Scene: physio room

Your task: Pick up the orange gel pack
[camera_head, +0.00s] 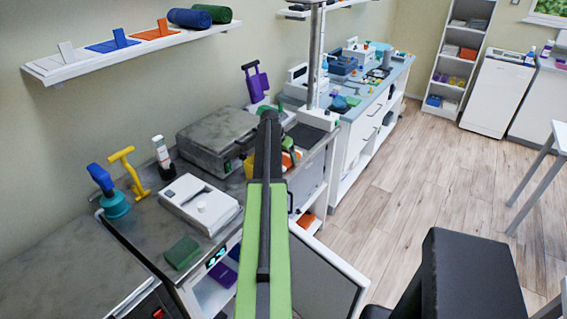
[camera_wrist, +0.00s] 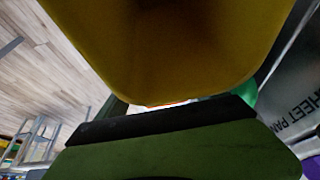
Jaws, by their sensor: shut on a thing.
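My gripper (camera_wrist: 165,122) shows in the wrist view as a green finger with a black pad. It is shut on a yellow-amber thing (camera_wrist: 170,45) that fills the top of that view; I cannot tell whether this is the orange gel pack. In the head view my arm hides most of the gripper. A yellow thing (camera_head: 248,166) shows just left of the arm, and an orange thing (camera_head: 289,160) just right of it, at the metal worktop's far end. Most of both is hidden.
A grey hinged machine (camera_head: 217,138) stands beside the arm. A white device (camera_head: 200,203), a green block (camera_head: 182,252) and a teal plunger-like tool (camera_head: 115,205) stand on the worktop. A black padded seat (camera_head: 470,275) is at lower right.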

